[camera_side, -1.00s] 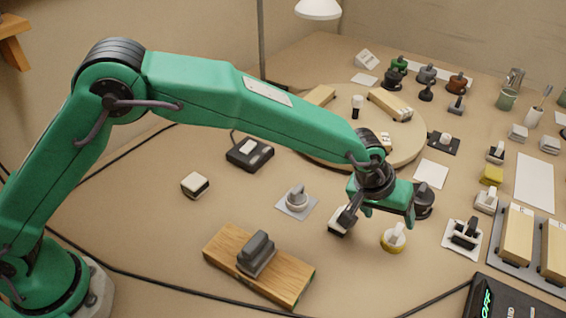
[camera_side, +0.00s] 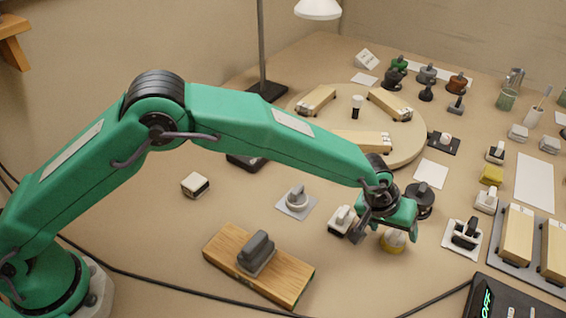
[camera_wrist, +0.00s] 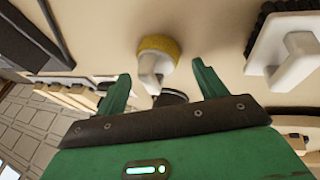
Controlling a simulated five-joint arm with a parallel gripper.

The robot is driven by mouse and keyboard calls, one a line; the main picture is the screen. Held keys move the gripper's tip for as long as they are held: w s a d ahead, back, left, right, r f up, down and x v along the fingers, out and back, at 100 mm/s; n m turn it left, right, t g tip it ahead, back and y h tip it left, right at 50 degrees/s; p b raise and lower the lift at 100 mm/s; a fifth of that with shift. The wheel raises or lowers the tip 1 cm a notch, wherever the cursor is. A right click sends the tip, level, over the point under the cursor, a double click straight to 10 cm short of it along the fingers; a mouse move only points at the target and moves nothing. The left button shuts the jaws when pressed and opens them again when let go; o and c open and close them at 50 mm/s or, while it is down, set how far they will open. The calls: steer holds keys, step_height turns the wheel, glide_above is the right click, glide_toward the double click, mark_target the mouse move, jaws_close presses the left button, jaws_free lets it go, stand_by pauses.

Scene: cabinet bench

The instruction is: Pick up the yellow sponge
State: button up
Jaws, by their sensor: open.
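A round yellow sponge-like pad (camera_side: 394,245) with a white handle sits on the bench, below and partly hidden by my gripper (camera_side: 388,230). In the wrist view the yellow pad (camera_wrist: 160,44) shows its rough face, and its white handle (camera_wrist: 149,68) points towards the space between my fingers. My gripper (camera_wrist: 162,84) is open and empty there, its fingertips to either side of the handle and apart from it. A plain yellow block (camera_side: 491,175) lies farther right on the bench; I cannot tell whether it is also a sponge.
A white-handled block (camera_side: 342,221) stands close to the left of my gripper, and a dark round piece (camera_side: 419,198) close behind it. A wooden board (camera_side: 259,266) lies front left. A round turntable (camera_side: 415,150) is behind.

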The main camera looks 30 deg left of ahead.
steer(key=shift+w+d+f, duration=0.1)
steer(key=shift+f, duration=0.3)
steer(key=shift+c, duration=0.2)
steer(key=c, duration=1)
